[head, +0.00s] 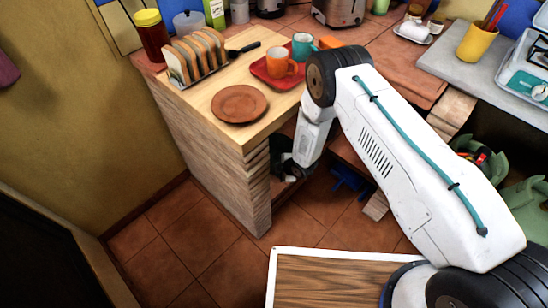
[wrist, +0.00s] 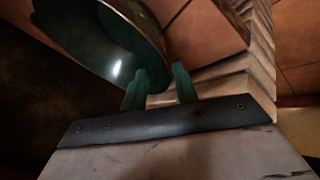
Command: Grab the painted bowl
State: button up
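A dark, shiny, green-toned round dish, which looks like the bowl (wrist: 95,35), fills the upper left of the wrist view and appears tilted. Its painting cannot be made out. My gripper (wrist: 160,82) has two teal fingers standing apart. The left finger overlaps the bowl's lower edge and the right finger is just past its rim; contact cannot be told. In the head view my gripper (head: 285,172) is low, beside the counter's right side, mostly in shadow. The bowl cannot be clearly told apart there.
The wooden counter (head: 205,103) carries a terracotta plate (head: 239,104), a toast rack (head: 196,56), a red tray (head: 262,79) and an orange mug (head: 279,63). Its layered end wall (head: 225,185) stands close to my gripper. Tiled floor (head: 190,250) is clear in front.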

jog(key=x, duration=0.7)
jog(key=shift+f, duration=0.35)
grip_shut()
jog(key=shift+w, duration=0.1)
dwell(1.0)
